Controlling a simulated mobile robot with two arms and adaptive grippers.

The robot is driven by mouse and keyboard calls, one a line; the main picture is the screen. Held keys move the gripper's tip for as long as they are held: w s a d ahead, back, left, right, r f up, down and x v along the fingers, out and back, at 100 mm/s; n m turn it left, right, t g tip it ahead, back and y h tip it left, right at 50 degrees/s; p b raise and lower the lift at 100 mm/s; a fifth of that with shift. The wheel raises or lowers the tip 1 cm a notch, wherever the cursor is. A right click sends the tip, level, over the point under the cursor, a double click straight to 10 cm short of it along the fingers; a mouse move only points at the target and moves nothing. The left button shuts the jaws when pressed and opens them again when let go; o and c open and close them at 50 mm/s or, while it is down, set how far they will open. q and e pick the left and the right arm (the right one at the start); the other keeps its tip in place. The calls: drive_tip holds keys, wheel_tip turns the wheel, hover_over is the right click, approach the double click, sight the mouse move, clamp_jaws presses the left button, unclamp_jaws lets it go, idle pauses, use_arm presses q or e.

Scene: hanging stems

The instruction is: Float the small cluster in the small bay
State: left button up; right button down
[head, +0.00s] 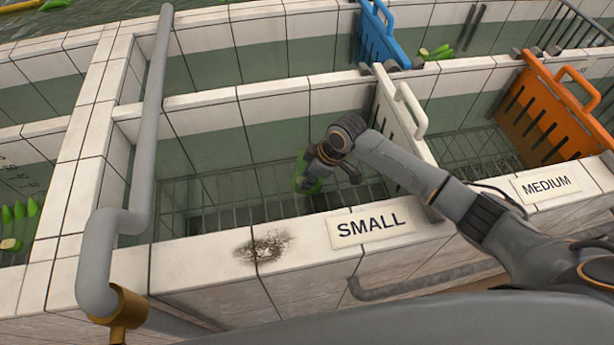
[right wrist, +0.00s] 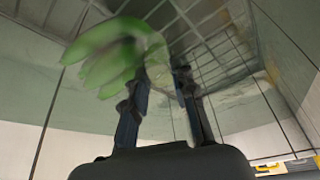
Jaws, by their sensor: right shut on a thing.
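The small cluster is a bunch of green bananas (head: 308,180), partly hidden behind my right gripper (head: 328,168) in the head view. It also shows, blurred, in the right wrist view (right wrist: 112,55), beside the fingertips (right wrist: 160,78). My right gripper is shut on it, low inside the small bay, a tiled basin whose front wall bears the SMALL sign (head: 371,227). A wire grid (head: 235,187) shows in the bay; it also shows in the right wrist view (right wrist: 215,35). I cannot tell whether the cluster touches water. My left gripper is not in view.
A white slotted gate (head: 392,110) closes the bay's right side; the MEDIUM sign (head: 546,186) and an orange gate (head: 548,112) stand beyond. A grey pipe (head: 150,120) runs along the left. More green clusters (head: 20,212) lie far left. The bay's left half is clear.

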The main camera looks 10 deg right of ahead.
drive_tip(key=shift+f, duration=0.15)
drive_tip(key=c, duration=1)
unclamp_jaws()
drive_tip(key=s+d+r+p, duration=0.1)
drive_tip(key=d+r+p, duration=0.1)
drive_tip(key=r+p, duration=0.6)
drive_tip(key=s+d+r+p, duration=0.1)
drive_tip(key=r+p, duration=0.8)
drive_tip(key=r, duration=1.1)
drive_tip(key=shift+d+r+p, duration=0.3)
drive_tip(key=shift+d, duration=0.25)
